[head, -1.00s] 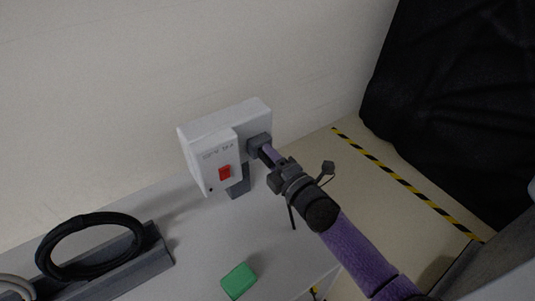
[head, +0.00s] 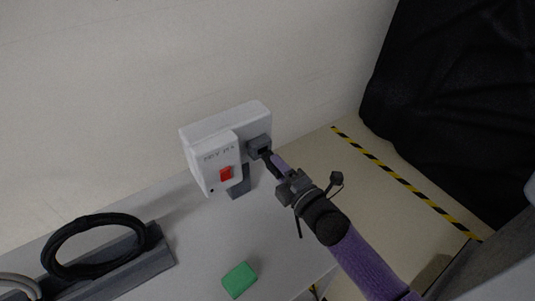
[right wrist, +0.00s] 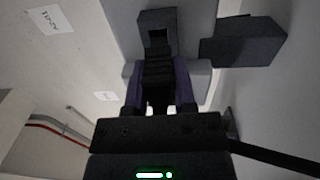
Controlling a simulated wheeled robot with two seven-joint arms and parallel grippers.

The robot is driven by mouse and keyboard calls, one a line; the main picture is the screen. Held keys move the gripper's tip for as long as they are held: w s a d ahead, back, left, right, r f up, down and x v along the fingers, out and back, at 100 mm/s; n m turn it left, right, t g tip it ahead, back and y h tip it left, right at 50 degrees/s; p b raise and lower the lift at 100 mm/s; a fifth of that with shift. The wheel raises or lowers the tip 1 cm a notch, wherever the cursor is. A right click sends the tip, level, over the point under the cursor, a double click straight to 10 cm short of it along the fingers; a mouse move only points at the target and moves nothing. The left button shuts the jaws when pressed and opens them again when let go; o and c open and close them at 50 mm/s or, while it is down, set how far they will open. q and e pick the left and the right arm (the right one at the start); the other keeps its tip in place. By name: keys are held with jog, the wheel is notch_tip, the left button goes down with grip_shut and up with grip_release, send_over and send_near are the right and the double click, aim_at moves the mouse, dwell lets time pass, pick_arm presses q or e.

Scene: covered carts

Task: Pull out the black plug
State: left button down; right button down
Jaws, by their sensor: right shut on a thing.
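The white socket box (head: 211,155) with a red switch (head: 226,173) stands against the wall. A dark grey socket (head: 258,143) juts from its right side; it also shows in the right wrist view (right wrist: 157,20). My right gripper (head: 276,160) has its purple fingers shut on the black plug (right wrist: 158,70), which looks ribbed in the right wrist view. A dark opening shows in the socket just beyond the plug. I cannot tell whether the plug's tip is still inside. My left gripper is not in view.
A coiled black cable (head: 92,246) lies on a grey holder (head: 130,268) at the lower left. A green block (head: 239,280) lies on the pale surface below the box. A black cover (head: 455,110) hangs at the right, beyond a yellow-black floor stripe (head: 405,184).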

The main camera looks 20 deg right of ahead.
jog(key=shift+p+v, duration=0.5)
jog(key=shift+v, duration=1)
